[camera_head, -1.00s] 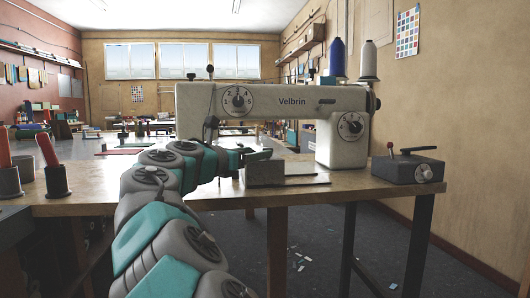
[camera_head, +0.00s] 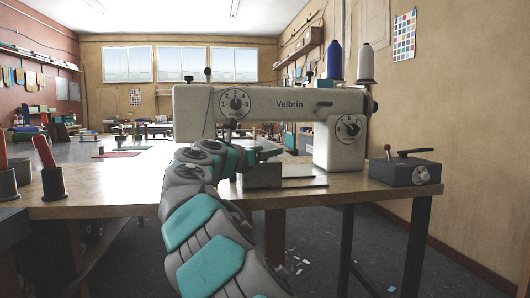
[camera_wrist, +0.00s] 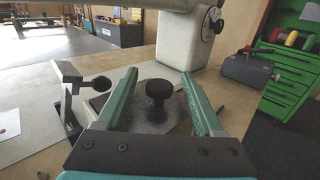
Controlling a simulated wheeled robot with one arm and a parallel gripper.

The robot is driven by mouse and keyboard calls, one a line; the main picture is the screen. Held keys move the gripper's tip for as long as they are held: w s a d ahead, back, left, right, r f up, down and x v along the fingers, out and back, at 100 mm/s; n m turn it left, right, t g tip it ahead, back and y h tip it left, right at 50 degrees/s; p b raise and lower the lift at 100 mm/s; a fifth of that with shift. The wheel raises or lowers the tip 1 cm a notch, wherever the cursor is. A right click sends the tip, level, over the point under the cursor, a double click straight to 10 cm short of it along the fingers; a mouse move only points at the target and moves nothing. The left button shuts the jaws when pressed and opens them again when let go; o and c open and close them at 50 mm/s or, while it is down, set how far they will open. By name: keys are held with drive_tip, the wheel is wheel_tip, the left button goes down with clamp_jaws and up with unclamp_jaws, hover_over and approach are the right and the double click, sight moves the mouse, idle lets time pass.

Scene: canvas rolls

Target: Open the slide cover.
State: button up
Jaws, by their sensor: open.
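The sewing machine (camera_head: 300,104), labelled Velbrin, stands on the wooden table. In the wrist view, a grey metal plate (camera_wrist: 150,124), which looks like the slide cover, lies in its bed with a round black knob (camera_wrist: 159,89) standing up from it. My gripper (camera_wrist: 158,73) is open, its two green fingers on either side of the knob with gaps to both. In the head view, my gripper (camera_head: 268,151) is low under the machine arm, above the grey bed block (camera_head: 262,176). The knob cannot be made out there. I cannot tell whether the cover has slid.
A metal presser part with a black knob (camera_wrist: 102,84) stands close left of my fingers. The machine's upright (camera_wrist: 188,38) is beyond them. A dark control box (camera_head: 405,170) sits at the table's right. Black cups (camera_head: 54,184) stand at left. The tabletop (camera_head: 110,190) between is clear.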

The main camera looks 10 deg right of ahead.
drive_tip(key=shift+c, duration=0.3)
clamp_jaws()
idle(1.0)
